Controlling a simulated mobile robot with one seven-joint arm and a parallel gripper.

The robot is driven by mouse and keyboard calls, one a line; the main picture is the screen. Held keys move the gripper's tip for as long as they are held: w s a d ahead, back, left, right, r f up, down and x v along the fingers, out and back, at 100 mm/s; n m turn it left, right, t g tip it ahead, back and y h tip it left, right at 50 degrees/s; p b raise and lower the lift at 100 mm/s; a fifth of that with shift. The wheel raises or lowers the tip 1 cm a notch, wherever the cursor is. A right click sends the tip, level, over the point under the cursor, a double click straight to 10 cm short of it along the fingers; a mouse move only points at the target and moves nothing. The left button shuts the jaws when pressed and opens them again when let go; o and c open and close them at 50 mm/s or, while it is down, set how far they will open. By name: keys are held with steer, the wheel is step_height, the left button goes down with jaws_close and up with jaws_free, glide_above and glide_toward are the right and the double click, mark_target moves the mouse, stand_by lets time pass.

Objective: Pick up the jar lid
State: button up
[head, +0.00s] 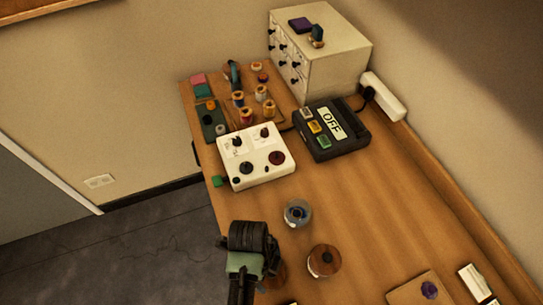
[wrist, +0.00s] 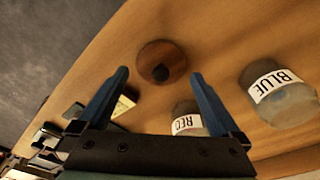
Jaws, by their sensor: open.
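No contact shows. In the head view my arm's dark end hangs over the table's left edge, and a brown patch (head: 273,276) beside it, partly hidden, appears to be the lid.
In the wrist view, a jar labelled RED (wrist: 187,118) stands behind my right finger, and a jar labelled BLUE (wrist: 286,98) stands further right. In the head view, a white control box (head: 256,157) and black OFF box (head: 331,130) lie farther back. The middle-right table is clear.

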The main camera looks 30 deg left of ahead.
mark_target(272, 275)
steer(key=shift+w+d+f, duration=0.1)
steer(key=shift+d+f, duration=0.05)
steer(key=shift+f, duration=0.55)
steer(key=shift+d+f, duration=0.1)
steer(key=shift+f, duration=0.6)
steer(key=c, duration=1)
